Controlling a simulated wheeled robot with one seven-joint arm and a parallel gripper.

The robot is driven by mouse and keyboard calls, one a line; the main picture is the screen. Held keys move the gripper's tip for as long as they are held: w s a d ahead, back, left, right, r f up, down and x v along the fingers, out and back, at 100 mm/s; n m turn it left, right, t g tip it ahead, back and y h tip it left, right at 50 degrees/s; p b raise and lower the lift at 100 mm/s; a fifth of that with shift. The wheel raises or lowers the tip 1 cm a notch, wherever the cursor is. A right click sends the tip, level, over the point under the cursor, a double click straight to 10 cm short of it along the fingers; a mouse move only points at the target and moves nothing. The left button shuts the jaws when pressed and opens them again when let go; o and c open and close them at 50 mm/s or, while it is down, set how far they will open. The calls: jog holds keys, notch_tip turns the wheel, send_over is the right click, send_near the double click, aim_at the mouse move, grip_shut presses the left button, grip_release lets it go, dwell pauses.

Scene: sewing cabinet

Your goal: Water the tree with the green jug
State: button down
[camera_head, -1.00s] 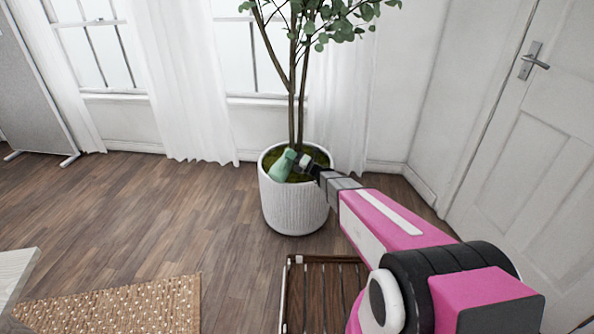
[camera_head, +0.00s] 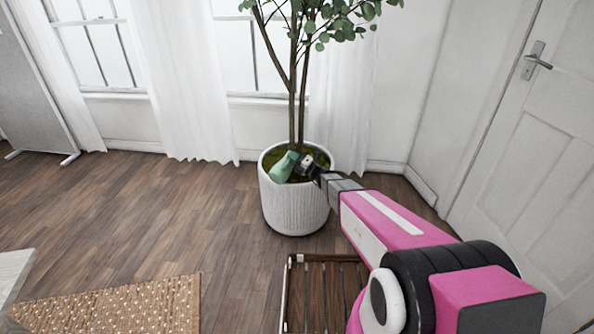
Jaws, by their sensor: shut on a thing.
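The tree (camera_head: 301,75) stands in a white ribbed pot (camera_head: 294,209) with mossy green soil (camera_head: 272,157) on top. The green jug (camera_head: 283,167) is tilted at the pot's front rim, over the left part of the soil. My gripper (camera_head: 301,163) is shut on the jug from its right side, and my pink and grey arm reaches in from the lower right. The gripper's fingers are small and dark in view and partly hide the jug's right side. I cannot tell whether water is coming out or whether the jug touches the rim.
A brown slatted wooden piece (camera_head: 325,285) stands below the pot, beside my arm. A patterned rug (camera_head: 115,306) and a pale table edge (camera_head: 16,277) are at lower left. A white door (camera_head: 530,160) is at right, white curtains (camera_head: 182,90) behind. The wooden floor left of the pot is clear.

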jog(key=shift+w+d, duration=0.1)
jog(key=shift+d, duration=0.05)
jog(key=shift+d+m, duration=0.15)
jog(key=shift+m, duration=0.15)
jog(key=shift+s+d, duration=0.3)
jog(key=shift+d, duration=0.45)
jog(key=shift+w+d+m+t, duration=0.2)
jog(key=shift+d+m+t, duration=0.1)
jog(key=shift+m+t, duration=0.15)
dwell(1.1)
jog(key=shift+a, duration=0.1)
jog(key=shift+s+a+r+n+g, duration=0.35)
jog(key=shift+s+n+g, duration=0.15)
jog(key=shift+n, duration=0.5)
jog(key=shift+s+a+r+n+g, duration=0.35)
jog(key=shift+s+n, duration=0.3)
jog(key=shift+n, duration=0.4)
jog(key=shift+s+a+r+n+g, duration=0.2)
jog(key=shift+s+a+n+g, duration=0.3)
jog(key=shift+n, duration=0.5)
